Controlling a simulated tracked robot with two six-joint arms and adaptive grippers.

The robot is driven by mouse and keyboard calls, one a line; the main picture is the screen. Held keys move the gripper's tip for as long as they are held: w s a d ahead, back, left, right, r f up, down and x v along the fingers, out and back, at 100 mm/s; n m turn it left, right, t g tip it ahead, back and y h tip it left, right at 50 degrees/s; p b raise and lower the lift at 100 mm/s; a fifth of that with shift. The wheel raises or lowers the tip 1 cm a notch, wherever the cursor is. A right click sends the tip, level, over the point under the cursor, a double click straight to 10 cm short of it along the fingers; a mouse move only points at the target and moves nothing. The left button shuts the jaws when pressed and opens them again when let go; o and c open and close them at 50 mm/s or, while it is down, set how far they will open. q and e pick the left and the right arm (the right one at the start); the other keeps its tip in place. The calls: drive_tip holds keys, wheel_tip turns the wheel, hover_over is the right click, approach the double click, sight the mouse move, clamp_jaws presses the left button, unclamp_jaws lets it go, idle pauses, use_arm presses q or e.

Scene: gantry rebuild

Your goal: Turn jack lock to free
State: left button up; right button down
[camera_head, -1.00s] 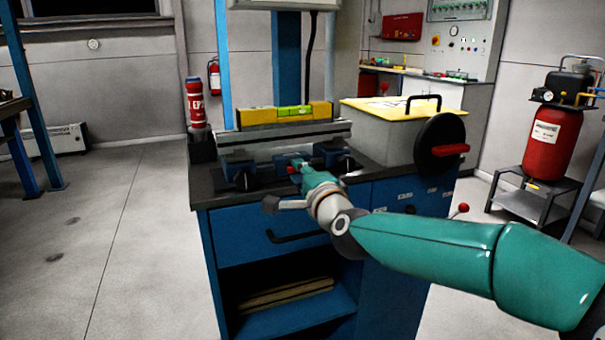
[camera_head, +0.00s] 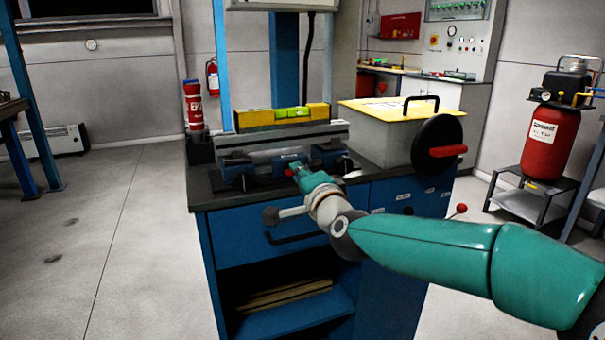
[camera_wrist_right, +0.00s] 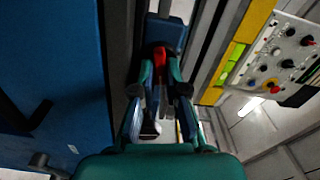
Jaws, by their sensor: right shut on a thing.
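A small red lever, apparently the jack lock (camera_head: 289,173), shows at the front of the blue jack hardware (camera_head: 325,157) on the bench. In the right wrist view the red lever (camera_wrist_right: 159,57) stands between my fingers. My right gripper (camera_head: 296,168) reaches in from the right and is shut on it; its fingers (camera_wrist_right: 160,80) lie on both sides. The fingers hide part of the lever and its mount. My left gripper is not in view.
A yellow level (camera_head: 284,116) lies on the grey rail behind the jack. A grey box with a yellow lid (camera_head: 390,112) and a black handwheel (camera_head: 437,142) stand to the right. A drawer handle (camera_head: 290,237) is below my wrist. The floor at left is clear.

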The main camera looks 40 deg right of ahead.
drive_tip(key=shift+a+f+n+p, duration=0.15)
drive_tip(key=shift+n+p, duration=0.55)
drive_tip(key=shift+n, duration=1.95)
drive_tip(key=shift+f+n+p, duration=0.1)
drive_tip(key=shift+n+p, duration=0.65)
drive_tip(key=shift+n, duration=1.85)
drive_tip(key=shift+a+f+n+p, duration=0.15)
drive_tip(key=shift+n+p, duration=0.55)
drive_tip(key=shift+n, duration=1.95)
drive_tip(key=shift+d, duration=0.1)
drive_tip(key=c, duration=1.5)
unclamp_jaws()
drive_tip(key=shift+w, duration=0.1)
drive_tip(key=shift+r, duration=0.1)
drive_tip(key=shift+r, duration=0.1)
